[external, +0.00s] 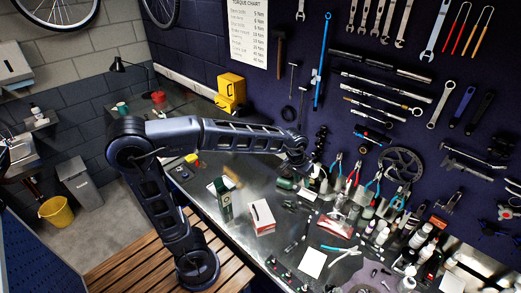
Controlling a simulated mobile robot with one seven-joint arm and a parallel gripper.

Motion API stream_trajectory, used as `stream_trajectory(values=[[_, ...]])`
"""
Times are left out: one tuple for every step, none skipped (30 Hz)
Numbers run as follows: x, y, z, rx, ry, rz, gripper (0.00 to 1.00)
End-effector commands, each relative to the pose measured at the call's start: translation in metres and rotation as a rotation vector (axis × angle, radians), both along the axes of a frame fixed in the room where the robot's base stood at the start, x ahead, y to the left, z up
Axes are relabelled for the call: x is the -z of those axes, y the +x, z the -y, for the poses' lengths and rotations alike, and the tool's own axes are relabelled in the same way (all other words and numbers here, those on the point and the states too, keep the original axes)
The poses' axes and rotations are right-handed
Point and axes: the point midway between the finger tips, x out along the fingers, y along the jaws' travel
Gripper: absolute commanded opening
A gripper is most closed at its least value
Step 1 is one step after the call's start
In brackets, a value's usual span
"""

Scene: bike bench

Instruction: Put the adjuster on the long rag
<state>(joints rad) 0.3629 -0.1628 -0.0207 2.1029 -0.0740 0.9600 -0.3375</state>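My gripper (308,170) is at the end of my outstretched arm, over the back of the metal bench (205,205), close to the dark tool wall. Its fingers are too small and cluttered to tell whether they are open or shut, or whether they hold anything. I cannot make out which of the small parts on the bench is the adjuster. I cannot identify the long rag for sure either. A red and white flat item (335,226) lies mid-bench, right of and nearer than my gripper.
Upright pliers (354,172) stand right of my gripper. Bottles (420,236) crowd the right. A white sheet (312,262) lies in front. Some bare bench shows left of the boxes.

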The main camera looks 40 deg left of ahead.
Motion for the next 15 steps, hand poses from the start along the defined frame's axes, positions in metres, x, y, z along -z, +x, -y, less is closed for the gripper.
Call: stream_trajectory(values=[[-0.005, -0.011, -0.018, -0.008, 0.002, 0.016, 0.35], [-0.006, -0.018, -0.028, -0.009, 0.006, 0.024, 0.35], [-0.008, -0.027, -0.040, -0.010, 0.010, 0.034, 0.35], [-0.009, -0.033, -0.049, -0.012, 0.014, 0.041, 0.35], [-0.009, -0.040, -0.058, -0.013, 0.018, 0.049, 0.35], [-0.010, -0.049, -0.069, -0.016, 0.023, 0.060, 0.35], [-0.010, -0.056, -0.078, -0.016, 0.027, 0.066, 0.35], [-0.010, -0.063, -0.086, -0.017, 0.031, 0.074, 0.35], [-0.010, -0.073, -0.096, -0.020, 0.038, 0.084, 0.35], [-0.010, -0.081, -0.104, -0.020, 0.042, 0.092, 0.35], [-0.008, -0.088, -0.111, -0.023, 0.047, 0.098, 0.35], [-0.007, -0.099, -0.120, -0.024, 0.053, 0.107, 0.35], [-0.006, -0.106, -0.127, -0.027, 0.057, 0.115, 0.35], [-0.005, -0.114, -0.134, -0.028, 0.062, 0.122, 0.35], [-0.003, -0.124, -0.142, -0.029, 0.069, 0.131, 0.35]])
